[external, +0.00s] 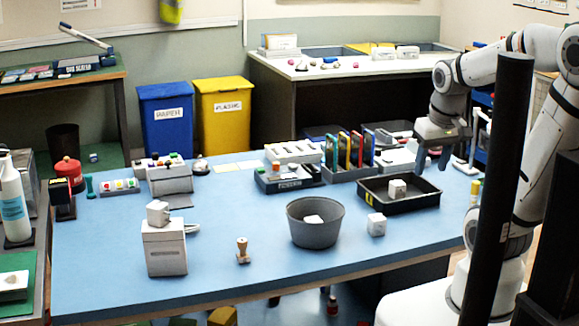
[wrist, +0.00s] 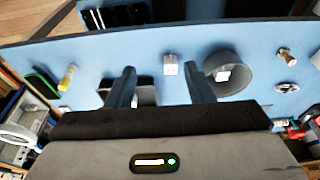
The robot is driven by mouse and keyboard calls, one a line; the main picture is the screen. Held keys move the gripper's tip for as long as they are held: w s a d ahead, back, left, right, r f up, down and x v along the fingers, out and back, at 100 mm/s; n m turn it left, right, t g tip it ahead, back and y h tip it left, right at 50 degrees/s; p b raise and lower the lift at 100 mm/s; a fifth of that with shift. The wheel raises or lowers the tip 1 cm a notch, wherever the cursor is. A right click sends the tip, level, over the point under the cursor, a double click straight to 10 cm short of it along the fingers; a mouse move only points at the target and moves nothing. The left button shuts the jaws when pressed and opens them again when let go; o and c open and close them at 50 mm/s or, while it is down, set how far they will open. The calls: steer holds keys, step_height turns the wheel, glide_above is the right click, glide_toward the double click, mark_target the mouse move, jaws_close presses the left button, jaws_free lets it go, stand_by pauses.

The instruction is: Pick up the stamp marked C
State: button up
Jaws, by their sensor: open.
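A small stamp with a wooden handle (external: 242,250) stands upright on the blue table near its front edge. It also shows at the right of the wrist view (wrist: 287,56). A teal stamp-like piece (external: 89,185) stands at the table's left end, beside a larger red-topped one (external: 66,172). No letter C is readable on any of them. My gripper (external: 432,160) is open and empty above the black tray, far to the right of these stamps. In the wrist view its two fingers (wrist: 160,88) are spread, pointing toward the table.
The black tray (external: 420,206) holds a white cube (external: 397,188). Another white cube (external: 376,224) and a grey bin (external: 316,234) stand between my gripper and the wooden-handled stamp. A white box (external: 163,250) stands left of that stamp. Colored upright holders (external: 348,153) line the back.

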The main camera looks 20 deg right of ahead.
steer(key=w+a+n, duration=0.6)
steer(key=w+n, duration=0.1)
steer(key=w, duration=0.1)
steer(key=n+g+b, duration=0.2)
steer(key=n+g, duration=0.1)
steer(key=n, duration=2.1)
glide_above(240, 243)
step_height(240, 243, down, 14)
steer(key=shift+s+d+r, duration=0.15)
steer(key=shift+f, duration=0.25)
steer(key=f, duration=0.3)
steer(key=f+p, duration=0.1)
steer(key=f, duration=0.3)
steer(key=shift+w+f, duration=0.2)
steer(key=shift+f, duration=0.05)
steer(key=shift+c, duration=0.5)
